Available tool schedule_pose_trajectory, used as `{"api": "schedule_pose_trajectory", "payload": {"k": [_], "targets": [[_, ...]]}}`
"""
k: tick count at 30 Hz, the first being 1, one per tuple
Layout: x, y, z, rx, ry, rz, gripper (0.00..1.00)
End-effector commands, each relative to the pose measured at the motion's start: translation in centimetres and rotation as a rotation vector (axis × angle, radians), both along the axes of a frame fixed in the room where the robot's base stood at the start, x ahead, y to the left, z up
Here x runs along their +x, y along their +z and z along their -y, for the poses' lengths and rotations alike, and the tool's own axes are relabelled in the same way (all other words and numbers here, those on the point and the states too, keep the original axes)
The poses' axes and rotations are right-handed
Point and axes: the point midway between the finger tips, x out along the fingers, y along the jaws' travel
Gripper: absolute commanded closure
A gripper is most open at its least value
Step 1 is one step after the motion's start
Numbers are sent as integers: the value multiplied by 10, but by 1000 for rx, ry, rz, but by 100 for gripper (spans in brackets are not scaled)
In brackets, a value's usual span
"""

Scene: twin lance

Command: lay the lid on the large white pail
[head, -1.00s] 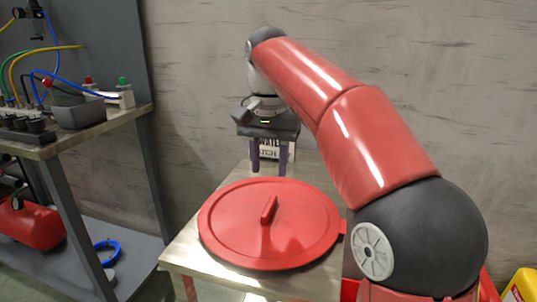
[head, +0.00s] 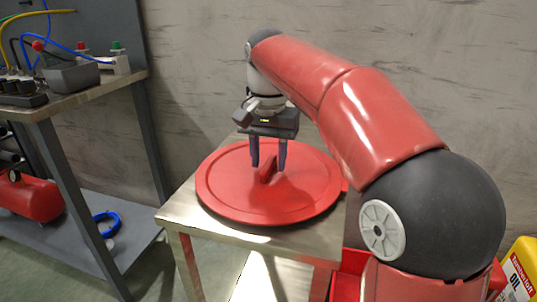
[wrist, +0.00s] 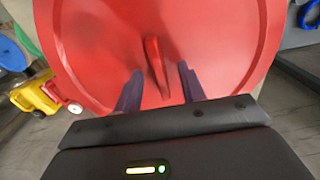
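The lid (head: 225,185) is a red disc with a raised rim, lying flat on a small metal table. A fin-like handle (head: 266,170) stands up at its centre. My gripper (head: 268,166) is open, pointing down over the lid. In the wrist view the lid (wrist: 90,45) fills most of the picture, and its handle (wrist: 155,62) runs into the gap between my two dark fingers (wrist: 160,82). Gaps show on both sides of the handle. How low the fingertips reach along the handle is hard to tell. No large white pail can be made out now.
The metal table (head: 185,218) has bare top at its left and front. A grey workbench (head: 85,90) with hoses and boxes stands at the left, with floor between. A yellow oil container (head: 522,270) stands at lower right. A wall closes off the back.

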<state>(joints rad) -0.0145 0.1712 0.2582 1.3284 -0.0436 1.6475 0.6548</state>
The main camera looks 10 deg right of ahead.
Motion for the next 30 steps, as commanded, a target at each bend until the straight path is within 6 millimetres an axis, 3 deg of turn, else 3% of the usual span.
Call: {"api": "schedule_pose_trajectory", "payload": {"k": [2,12,19,30], "targets": [[0,0,0,0,0,0,60],[0,0,0,0,0,0,100],[0,4,0,0,0,0,100],[0,33,0,0,0,0,100]]}}
